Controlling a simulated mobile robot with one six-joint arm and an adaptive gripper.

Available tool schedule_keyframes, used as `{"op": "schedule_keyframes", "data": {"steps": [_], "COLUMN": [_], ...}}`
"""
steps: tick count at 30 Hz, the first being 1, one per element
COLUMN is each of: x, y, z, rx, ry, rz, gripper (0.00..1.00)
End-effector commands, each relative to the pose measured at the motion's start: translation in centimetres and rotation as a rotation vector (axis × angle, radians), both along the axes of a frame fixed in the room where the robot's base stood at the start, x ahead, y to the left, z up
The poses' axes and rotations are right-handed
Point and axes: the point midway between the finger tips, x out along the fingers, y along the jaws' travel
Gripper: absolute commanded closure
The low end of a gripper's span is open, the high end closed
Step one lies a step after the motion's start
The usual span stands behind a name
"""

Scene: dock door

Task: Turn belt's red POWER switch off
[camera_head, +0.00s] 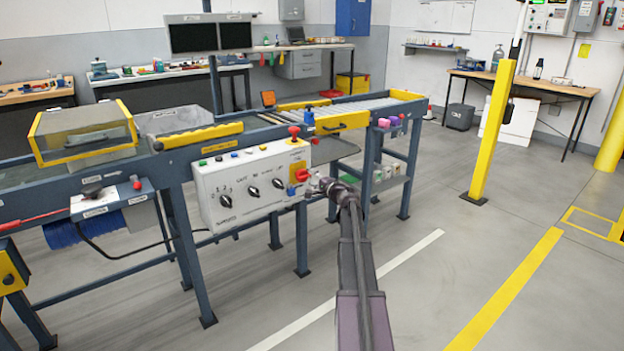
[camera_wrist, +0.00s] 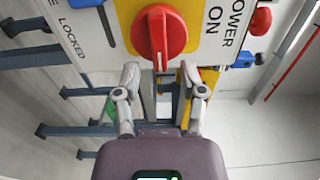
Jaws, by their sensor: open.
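The red POWER switch (camera_head: 301,175) is a rotary knob on a yellow plate at the right end of the belt's white control panel (camera_head: 240,187). In the wrist view the red knob (camera_wrist: 159,34) fills the top middle, its grip bar pointing along the picture's vertical. The word ON reads to its right. My gripper (camera_head: 318,187) is at the panel's right end, close to the switch. In the wrist view my gripper (camera_wrist: 160,78) is open, with one finger on each side below the knob. I cannot tell whether either finger touches it.
The panel carries several black knobs (camera_head: 252,191) and a red mushroom button (camera_head: 294,131) stands on top. The conveyor frame (camera_head: 180,220) runs behind. A yellow post (camera_head: 493,130) stands to the right. The floor (camera_head: 440,290) in front is clear.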

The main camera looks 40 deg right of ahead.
Motion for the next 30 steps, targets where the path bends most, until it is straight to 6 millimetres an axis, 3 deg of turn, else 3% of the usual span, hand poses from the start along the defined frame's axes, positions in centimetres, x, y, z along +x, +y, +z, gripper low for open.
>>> {"op": "schedule_keyframes", "data": {"steps": [18,24,30], "x": [-9.0,-10.7,-11.2], "y": [0.1,0.1,0.0], "z": [0.0,0.0,0.0], "rx": [0.001,0.001,0.001], "ry": [0.0,0.0,0.0], "rz": [-0.001,-0.001,0.0], "gripper": [0.47,0.47,0.47]}}
